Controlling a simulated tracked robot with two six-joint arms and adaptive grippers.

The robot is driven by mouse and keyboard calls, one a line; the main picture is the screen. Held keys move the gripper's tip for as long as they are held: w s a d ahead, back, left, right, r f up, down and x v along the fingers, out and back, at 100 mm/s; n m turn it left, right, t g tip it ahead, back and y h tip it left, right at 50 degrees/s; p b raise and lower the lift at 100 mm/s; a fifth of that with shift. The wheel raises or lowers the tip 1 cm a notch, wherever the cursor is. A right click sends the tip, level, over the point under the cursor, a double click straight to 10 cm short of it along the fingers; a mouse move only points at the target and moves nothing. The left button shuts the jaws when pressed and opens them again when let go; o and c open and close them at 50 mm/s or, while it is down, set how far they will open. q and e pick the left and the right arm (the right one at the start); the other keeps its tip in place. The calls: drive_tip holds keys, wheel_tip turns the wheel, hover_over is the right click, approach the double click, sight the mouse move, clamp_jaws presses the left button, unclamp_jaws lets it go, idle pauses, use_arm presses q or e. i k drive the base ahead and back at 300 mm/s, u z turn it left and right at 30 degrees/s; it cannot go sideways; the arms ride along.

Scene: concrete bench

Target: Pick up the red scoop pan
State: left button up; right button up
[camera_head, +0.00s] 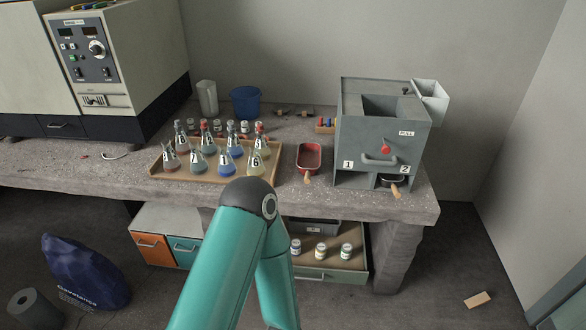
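The red scoop pan (309,155) rests on the concrete bench top, between the tray of flasks and the grey machine. Its short wooden handle (307,178) points toward the bench's front edge. Nothing touches the pan. One of my teal arm links rises from the bottom centre, with its bent joint in front of the bench edge, left of the pan. Neither of my grippers shows in the head view.
A wooden tray (166,175) with several numbered flasks stands left of the pan. The grey machine (356,145) stands at right, with another wooden handle (395,190) at its lower opening. A blue bucket (245,102) stands behind. An open drawer (335,275) juts out below.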

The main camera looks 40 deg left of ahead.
sight(309, 162)
drive_tip(key=u, duration=0.5)
drive_tip(key=i, duration=1.05)
drive_tip(key=z, duration=0.05)
